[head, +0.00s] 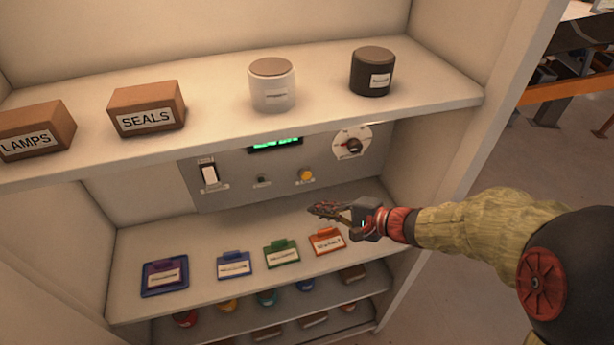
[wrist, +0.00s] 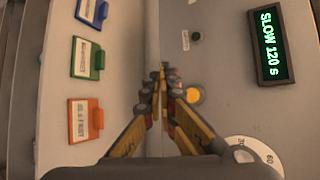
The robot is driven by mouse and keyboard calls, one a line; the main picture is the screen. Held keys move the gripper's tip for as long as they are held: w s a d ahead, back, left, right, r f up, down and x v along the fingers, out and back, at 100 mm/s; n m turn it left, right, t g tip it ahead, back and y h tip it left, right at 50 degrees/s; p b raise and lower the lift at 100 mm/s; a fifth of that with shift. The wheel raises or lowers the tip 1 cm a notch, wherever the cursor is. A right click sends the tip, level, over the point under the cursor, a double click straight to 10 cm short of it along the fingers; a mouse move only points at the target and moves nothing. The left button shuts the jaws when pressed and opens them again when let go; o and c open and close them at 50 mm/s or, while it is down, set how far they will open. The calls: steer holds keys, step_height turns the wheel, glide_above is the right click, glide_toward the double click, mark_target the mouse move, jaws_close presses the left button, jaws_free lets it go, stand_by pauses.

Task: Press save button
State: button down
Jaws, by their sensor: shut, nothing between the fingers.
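A grey control panel (head: 235,190) is set in the back of the shelf unit, with a yellow round button (head: 306,175) and a small dark button (head: 262,181). Their labels are too small to read, so I cannot tell which is the save button. In the wrist view the yellow button (wrist: 194,95) shows just right of my fingers, and the dark button (wrist: 195,36) shows higher up. My gripper (head: 318,210) is shut and empty, in front of the panel and below the yellow button; its fingertips (wrist: 164,75) appear apart from both buttons.
The panel also has a rocker switch (head: 209,175), a dial (head: 351,143) and a green display (wrist: 267,45) reading "SLOW 120 s". Several labelled clipboards, one orange (head: 327,240), lie on the shelf below. The upper shelf (head: 215,130) with boxes and jars overhangs the panel.

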steer(key=shift+w, duration=0.1)
steer(key=w+a, duration=0.2)
steer(key=w, duration=0.6)
steer(key=shift+a, duration=0.2)
steer(key=shift+w+a+b, duration=0.25)
steer(key=shift+w+b, duration=0.5)
steer(key=shift+w, duration=0.25)
stand_by(2.0)
steer(key=shift+s, duration=0.15)
steer(key=shift+s+d+b, duration=0.25)
steer(key=shift+s+b, duration=0.25)
steer(key=shift+s, duration=0.25)
steer(key=shift+s+d+b, duration=0.25)
steer(key=shift+s, duration=0.55)
steer(key=shift+s+d+b, duration=0.2)
steer(key=shift+s+b, duration=0.1)
steer(key=shift+s, duration=0.5)
steer(key=shift+s+d+b, duration=0.25)
steer(key=shift+s, duration=0.55)
